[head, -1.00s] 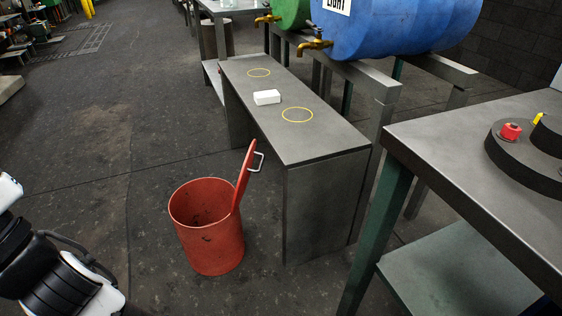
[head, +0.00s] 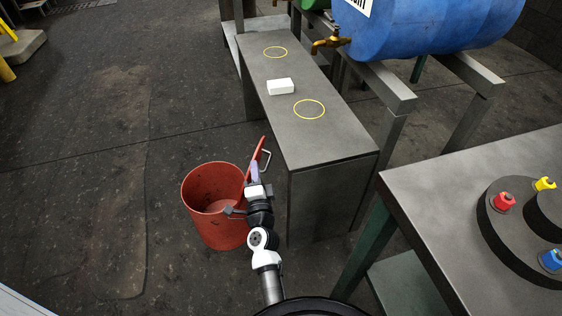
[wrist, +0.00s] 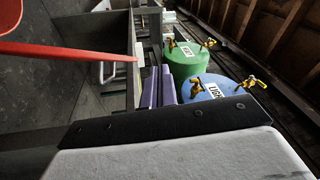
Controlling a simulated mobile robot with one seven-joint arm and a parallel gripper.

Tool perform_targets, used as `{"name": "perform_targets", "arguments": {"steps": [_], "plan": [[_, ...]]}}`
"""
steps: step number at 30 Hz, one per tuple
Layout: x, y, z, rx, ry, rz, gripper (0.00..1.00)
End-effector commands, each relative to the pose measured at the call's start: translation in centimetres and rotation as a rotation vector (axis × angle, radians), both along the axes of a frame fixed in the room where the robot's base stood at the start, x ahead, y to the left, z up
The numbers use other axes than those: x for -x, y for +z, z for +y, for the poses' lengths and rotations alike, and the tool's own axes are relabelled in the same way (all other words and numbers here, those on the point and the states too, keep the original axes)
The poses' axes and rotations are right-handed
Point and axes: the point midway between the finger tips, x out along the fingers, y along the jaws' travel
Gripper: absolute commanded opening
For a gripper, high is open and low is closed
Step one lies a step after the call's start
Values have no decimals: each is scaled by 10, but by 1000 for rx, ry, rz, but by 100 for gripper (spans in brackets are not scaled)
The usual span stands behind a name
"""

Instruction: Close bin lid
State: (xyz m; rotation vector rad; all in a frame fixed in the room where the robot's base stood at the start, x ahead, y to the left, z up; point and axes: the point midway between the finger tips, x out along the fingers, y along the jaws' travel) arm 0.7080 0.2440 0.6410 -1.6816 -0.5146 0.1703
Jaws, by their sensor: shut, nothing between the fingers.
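The red bin (head: 218,233) stands on the floor left of the grey bench, its mouth open. Its red lid (head: 258,149) stands up steeply at the rim's right side, with a metal handle on its outer face. In the wrist view the lid (wrist: 70,49) shows edge-on as a red strip at upper left, with the pale handle (wrist: 104,74) below it. My gripper (head: 254,170), with purple fingers, is shut and empty. It overlaps the lower lid in the head view; I cannot tell whether they touch. In the wrist view the fingers (wrist: 160,88) point right of the handle.
The grey bench (head: 335,140) stands close to the lid's right, with a white block (head: 281,87) and yellow rings on top. A blue drum (head: 430,25) with a brass tap lies behind. A grey table (head: 440,190) is at right. The floor left of the bin is clear.

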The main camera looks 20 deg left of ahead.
Motion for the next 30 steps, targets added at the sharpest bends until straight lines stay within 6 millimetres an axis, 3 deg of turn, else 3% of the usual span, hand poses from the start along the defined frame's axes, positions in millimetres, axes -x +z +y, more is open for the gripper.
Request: {"name": "perform_targets", "arguments": {"steps": [1,3,7,11,24,30], "plan": [[7,-28,-14,-43,-25,83,0],[14,-58,-31,-99,-64,161,0],[21,-86,-49,-149,-105,234,0],[13,-90,-49,-159,-113,243,0],[-55,-88,-25,-157,-110,239,0],[-71,-89,-21,-156,-110,239,0]]}}
